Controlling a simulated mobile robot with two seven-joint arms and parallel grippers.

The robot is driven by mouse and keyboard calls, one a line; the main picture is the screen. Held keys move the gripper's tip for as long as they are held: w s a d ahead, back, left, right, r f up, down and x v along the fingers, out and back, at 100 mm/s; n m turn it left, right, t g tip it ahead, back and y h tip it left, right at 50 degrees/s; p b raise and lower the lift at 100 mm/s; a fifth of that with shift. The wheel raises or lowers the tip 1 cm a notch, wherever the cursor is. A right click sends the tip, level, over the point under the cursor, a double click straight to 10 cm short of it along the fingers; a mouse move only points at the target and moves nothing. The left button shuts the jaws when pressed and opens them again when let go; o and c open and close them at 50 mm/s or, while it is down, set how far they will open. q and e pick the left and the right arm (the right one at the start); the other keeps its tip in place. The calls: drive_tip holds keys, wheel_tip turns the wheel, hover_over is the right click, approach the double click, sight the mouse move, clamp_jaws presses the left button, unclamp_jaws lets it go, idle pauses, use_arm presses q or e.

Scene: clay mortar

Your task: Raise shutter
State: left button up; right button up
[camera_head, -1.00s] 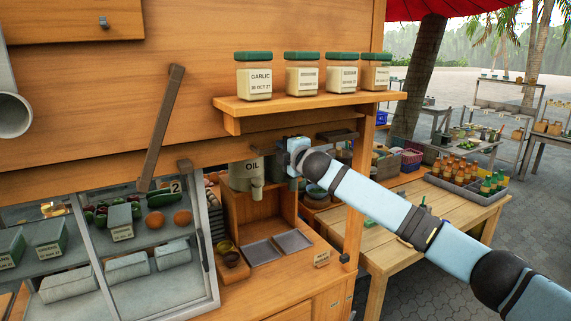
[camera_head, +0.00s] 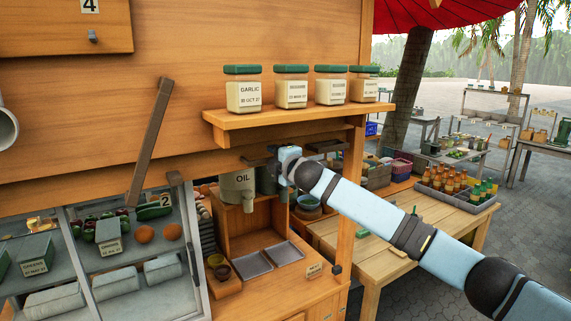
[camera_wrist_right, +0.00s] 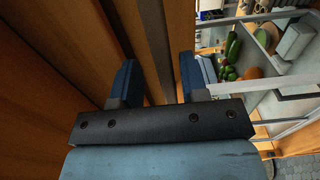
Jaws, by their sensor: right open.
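The shutter looks like the broad wooden panel (camera_head: 80,115) across the stall front, above the glass food case. My right gripper (camera_head: 277,163) is below the jar shelf, near the OIL container, at the end of the arm coming from the lower right. In the right wrist view its two blue fingers (camera_wrist_right: 155,85) are open. A grey-brown bar (camera_wrist_right: 153,45) runs between them, close to wood; I cannot tell whether the fingers touch it. In the head view the fingertips are small and partly hidden by the wrist. My left gripper is not in view.
A shelf (camera_head: 300,119) with several green-lidded jars juts out above my right gripper. A dark slanted bar (camera_head: 150,140) stands against the panel. A side table (camera_head: 420,235) with bottles is at the right.

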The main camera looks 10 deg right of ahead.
drive_tip(key=b+v, duration=0.3)
drive_tip(key=v, duration=1)
drive_tip(key=shift+s+r, duration=0.15)
drive_tip(key=shift+s, duration=0.1)
drive_tip(key=s+a+f+m+g, duration=0.1)
drive_tip(key=s+a+f+m, duration=0.3)
drive_tip(key=f, duration=0.7)
drive_tip(key=s+d+f+m+g, duration=0.1)
drive_tip(key=s+f+m, duration=0.1)
drive_tip(key=s+f, duration=0.65)
drive_tip(key=s+a+f+m+g, duration=0.1)
drive_tip(key=s+a+f+m, duration=0.15)
drive_tip(key=f, duration=1.15)
drive_tip(key=s+d+f+m+g+h, duration=0.1)
drive_tip(key=s+d+f+m, duration=0.1)
drive_tip(key=s+f, duration=0.5)
drive_tip(key=s+d+f+m+g+h, duration=0.1)
drive_tip(key=s+d+f+m, duration=0.2)
drive_tip(key=s, duration=0.8)
drive_tip(key=s+d+f+m+g+h, duration=0.1)
drive_tip(key=s+d+f+m, duration=0.1)
drive_tip(key=s+f+m, duration=0.3)
drive_tip(key=s+f, duration=0.4)
drive_tip(key=f, duration=0.1)
drive_tip(key=shift+d+f, duration=0.25)
drive_tip(key=shift+f, duration=0.15)
